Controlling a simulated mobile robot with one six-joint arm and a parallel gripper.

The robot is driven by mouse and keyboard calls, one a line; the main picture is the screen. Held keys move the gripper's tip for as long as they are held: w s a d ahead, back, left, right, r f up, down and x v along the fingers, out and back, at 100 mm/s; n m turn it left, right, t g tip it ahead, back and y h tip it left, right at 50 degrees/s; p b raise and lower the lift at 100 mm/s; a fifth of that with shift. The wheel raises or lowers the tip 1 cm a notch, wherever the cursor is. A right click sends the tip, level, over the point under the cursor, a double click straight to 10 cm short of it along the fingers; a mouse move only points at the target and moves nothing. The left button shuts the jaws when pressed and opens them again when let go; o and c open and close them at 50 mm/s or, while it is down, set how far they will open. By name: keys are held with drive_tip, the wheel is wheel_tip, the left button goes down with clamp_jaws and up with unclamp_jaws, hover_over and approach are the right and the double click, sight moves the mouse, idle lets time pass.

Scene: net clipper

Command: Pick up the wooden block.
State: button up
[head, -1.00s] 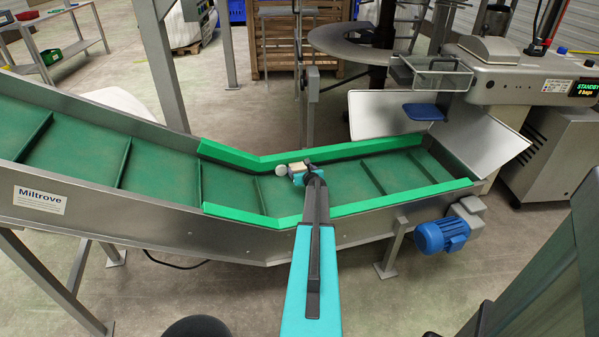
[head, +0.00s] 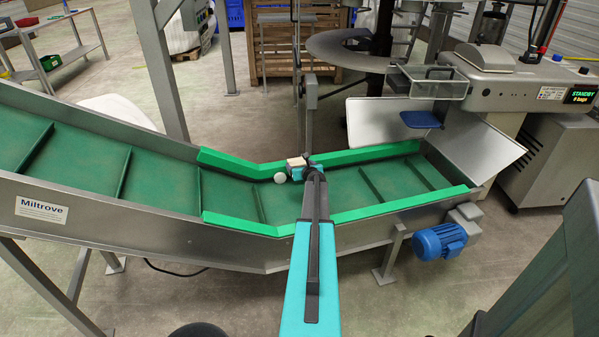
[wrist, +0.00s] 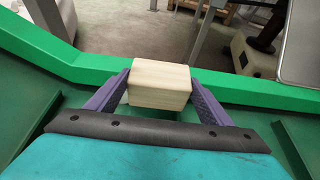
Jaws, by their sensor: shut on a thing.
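The wooden block (wrist: 160,86) is pale and box-shaped. In the wrist view it sits between the two purple fingers of my gripper (wrist: 162,96), which touch its sides. In the head view the block (head: 297,163) shows at the end of my gripper (head: 300,170), over the green conveyor belt (head: 345,196). The arm hides part of the gripper. The gap between block and belt is hard to judge.
A pale round object (head: 280,178) lies on the belt just left of my gripper. Bright green side rails (head: 375,154) edge the belt, and raised cleats (head: 371,184) cross it. A blue motor (head: 440,242) sticks out at the front right.

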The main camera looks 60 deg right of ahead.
drive_tip(key=s+a+b, duration=0.2)
drive_tip(key=s+a, duration=0.9)
drive_tip(key=a, duration=0.5)
drive_tip(key=shift+s+f, duration=0.15)
drive_tip(key=shift+f, duration=0.05)
drive_tip(key=shift+r, duration=0.15)
idle(0.6)
